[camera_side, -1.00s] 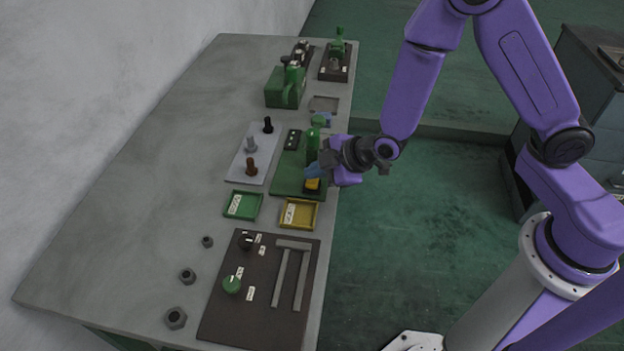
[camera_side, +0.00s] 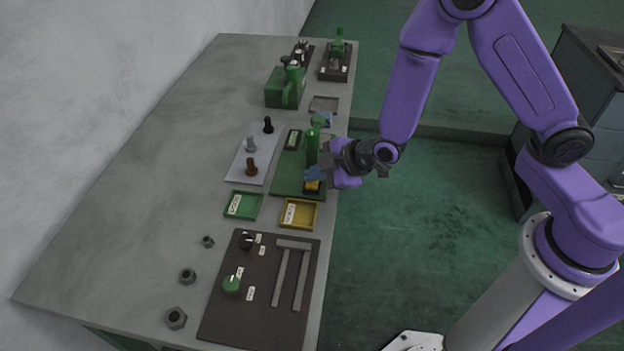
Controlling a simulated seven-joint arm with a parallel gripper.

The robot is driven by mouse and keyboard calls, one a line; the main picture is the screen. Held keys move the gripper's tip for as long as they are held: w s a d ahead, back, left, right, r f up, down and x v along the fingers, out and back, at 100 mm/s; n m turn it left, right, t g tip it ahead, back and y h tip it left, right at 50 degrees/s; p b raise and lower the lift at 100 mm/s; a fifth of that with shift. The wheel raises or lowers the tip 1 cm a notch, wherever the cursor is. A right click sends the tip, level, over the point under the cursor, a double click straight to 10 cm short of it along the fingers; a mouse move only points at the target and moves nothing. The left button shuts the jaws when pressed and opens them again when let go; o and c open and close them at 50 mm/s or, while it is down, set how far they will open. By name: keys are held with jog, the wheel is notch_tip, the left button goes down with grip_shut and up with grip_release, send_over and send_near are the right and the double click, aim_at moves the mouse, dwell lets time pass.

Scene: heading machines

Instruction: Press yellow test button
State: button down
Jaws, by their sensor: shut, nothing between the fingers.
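The yellow test button (camera_side: 312,185) sits on a dark base at the front right of the green plate (camera_side: 286,186), near the table's right edge.
A yellow tray (camera_side: 314,217) and a green tray (camera_side: 257,209) lie in front of the plate. A grey board with several bolts (camera_side: 240,166) is to the left. A dark panel (camera_side: 232,322) with knobs and a handle lies nearer.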

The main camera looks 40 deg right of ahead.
aim_at(316, 184)
jog(key=shift+f, duration=0.15)
dwell(0.4)
jog(key=shift+r, duration=1)
jog(key=shift+r, duration=2.5)
